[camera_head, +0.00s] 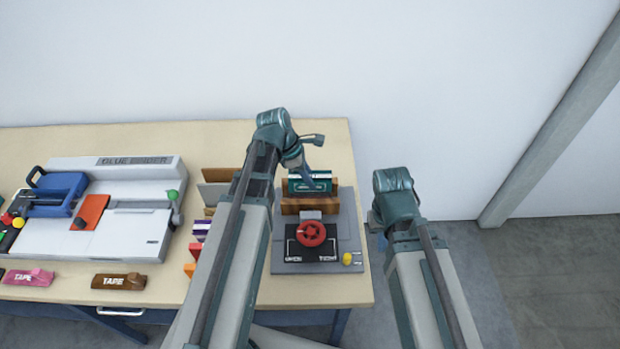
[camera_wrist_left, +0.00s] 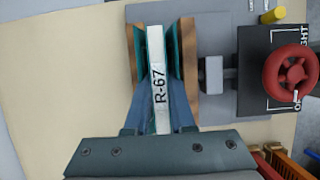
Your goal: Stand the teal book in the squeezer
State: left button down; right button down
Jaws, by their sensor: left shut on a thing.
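The teal book (camera_head: 309,186) is upright at the squeezer (camera_head: 345,235), a grey base with wooden jaws and a red handwheel (camera_head: 310,234). In the left wrist view, its white spine end (camera_wrist_left: 157,80), marked R-67, lies between the two wooden jaws (camera_wrist_left: 189,70). My left gripper (camera_wrist_left: 160,120) is shut on the book, one blue finger on each side. I cannot tell whether the book's lower edge touches the base. In the head view, the left gripper (camera_head: 307,172) is above the squeezer's back. My right gripper (camera_head: 373,221) is mostly hidden, beyond the table's right edge.
The glue binder (camera_head: 125,165) stands on the table's left. Upright boards (camera_head: 222,175) and several coloured books (camera_head: 199,230) stand left of the squeezer, partly behind my left arm. A brown tape dispenser (camera_head: 118,281) sits at the front. A yellow knob (camera_head: 347,259) is at the squeezer's front right.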

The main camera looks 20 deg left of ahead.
pick_arm(q)
jog(key=shift+f+b, duration=0.85)
jog(key=shift+f, duration=0.05)
dwell(0.5)
jog(key=c, duration=1)
grip_release()
jog(key=shift+r, duration=0.1)
jog(key=shift+c, duration=0.2)
jog(key=p+v, duration=1)
jog(key=v, duration=0.1)
jog(key=shift+a, duration=0.1)
